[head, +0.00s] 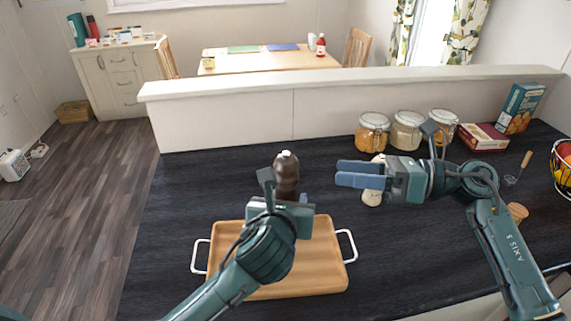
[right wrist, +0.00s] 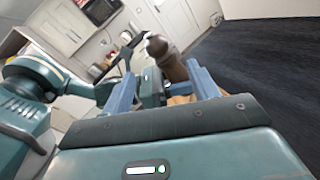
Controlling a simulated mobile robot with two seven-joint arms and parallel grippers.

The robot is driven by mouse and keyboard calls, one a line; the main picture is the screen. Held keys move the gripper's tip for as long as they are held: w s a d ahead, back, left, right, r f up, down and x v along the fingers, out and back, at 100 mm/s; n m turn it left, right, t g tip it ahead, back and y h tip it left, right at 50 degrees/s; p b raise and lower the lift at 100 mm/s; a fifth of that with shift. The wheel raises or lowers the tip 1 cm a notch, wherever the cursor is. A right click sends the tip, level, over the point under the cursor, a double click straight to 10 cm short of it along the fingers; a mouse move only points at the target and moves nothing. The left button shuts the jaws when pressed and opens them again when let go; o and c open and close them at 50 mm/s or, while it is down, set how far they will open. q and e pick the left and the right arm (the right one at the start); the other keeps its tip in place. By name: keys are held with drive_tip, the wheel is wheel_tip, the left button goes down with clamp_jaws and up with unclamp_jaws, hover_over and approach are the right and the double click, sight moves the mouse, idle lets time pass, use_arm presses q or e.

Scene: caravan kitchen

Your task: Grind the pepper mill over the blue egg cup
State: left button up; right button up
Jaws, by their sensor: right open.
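The dark brown pepper mill (head: 287,168), with a light tip, is upright just beyond my left gripper (head: 287,197), which hides its lower part. I cannot tell from the picture whether the left fingers are closed on it. My right gripper (head: 358,174) is open and empty, to the right of the mill, its blue fingers pointing left towards it. In the right wrist view the mill (right wrist: 165,57) shows beyond and between the open fingers, apart from them. I cannot make out a blue egg cup in either view; it may be hidden behind my grippers.
A wooden tray (head: 321,258) with white handles lies under my left arm. A cream object (head: 372,198) is partly hidden behind my right gripper. Several jars (head: 407,131), boxes (head: 482,137) and a fruit basket (head: 563,168) stand to the right. The dark counter at left (head: 200,185) is clear.

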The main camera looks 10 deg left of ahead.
sight(298, 169)
drive_tip(key=shift+n+g+y, duration=0.3)
drive_tip(key=a, duration=1.1)
drive_tip(key=shift+s+a+r, duration=0.1)
drive_tip(key=shift+s+a, duration=0.1)
drive_tip(key=shift+a, duration=0.1)
drive_tip(key=shift+c, duration=0.2)
drive_tip(key=c, duration=1)
drive_tip(key=shift+o, duration=0.2)
drive_tip(key=m+t, duration=0.2)
drive_tip(key=t, duration=0.1)
drive_tip(key=shift+d+t, duration=0.1)
drive_tip(key=shift+t, duration=0.3)
drive_tip(key=shift+m+t+h, duration=0.6)
drive_tip(key=shift+m+t, duration=0.8)
drive_tip(key=shift+t, duration=0.4)
